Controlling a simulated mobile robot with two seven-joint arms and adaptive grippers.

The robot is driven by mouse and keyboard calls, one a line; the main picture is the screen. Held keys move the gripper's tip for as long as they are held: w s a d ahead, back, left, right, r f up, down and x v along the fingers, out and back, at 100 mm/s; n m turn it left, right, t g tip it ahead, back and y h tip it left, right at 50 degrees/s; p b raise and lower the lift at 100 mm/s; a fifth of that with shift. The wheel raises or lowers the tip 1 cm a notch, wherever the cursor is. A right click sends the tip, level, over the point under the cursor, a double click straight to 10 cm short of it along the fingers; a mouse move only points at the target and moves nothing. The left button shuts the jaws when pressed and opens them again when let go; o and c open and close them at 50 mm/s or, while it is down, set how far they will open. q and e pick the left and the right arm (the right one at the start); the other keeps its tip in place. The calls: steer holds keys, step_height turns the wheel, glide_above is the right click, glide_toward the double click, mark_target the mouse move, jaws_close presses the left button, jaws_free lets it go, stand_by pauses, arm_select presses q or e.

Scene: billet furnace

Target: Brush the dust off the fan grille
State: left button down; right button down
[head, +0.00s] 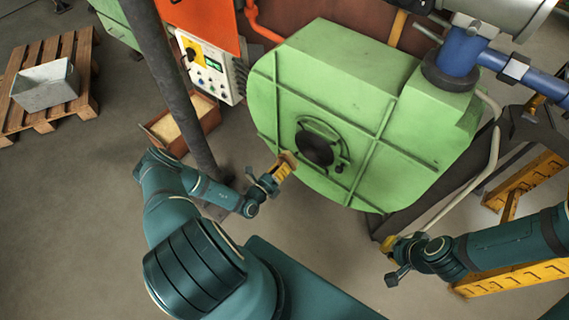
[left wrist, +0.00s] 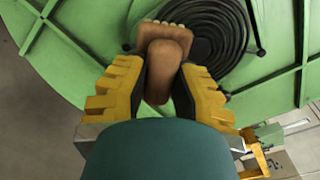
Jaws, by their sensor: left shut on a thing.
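The dark round fan grille (head: 314,148) is set in the front of the green furnace housing. It also shows in the left wrist view (left wrist: 208,48), with dark concentric rings. My left gripper (head: 284,168) is just left of the grille, its yellow fingers shut on a brown wooden brush (left wrist: 160,72). The brush head overlaps the grille's left edge in the left wrist view; I cannot tell if they touch. No dust is clear at this size. My right gripper (head: 391,244) is away to the lower right, below the housing; its finger gap is too small to read.
The green housing (head: 330,75) fills the upper middle, with raised ribs. A dark post (head: 180,95) stands close to my left arm. A control box (head: 212,70) is behind it. Yellow steps (head: 530,180) are at the right. A pallet (head: 75,75) with a grey bin stands far left.

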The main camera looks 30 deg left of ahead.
arm_select(q)
steer(key=shift+s+a+p, duration=0.1)
steer(key=shift+s+p, duration=0.2)
steer(key=shift+s, duration=1.2)
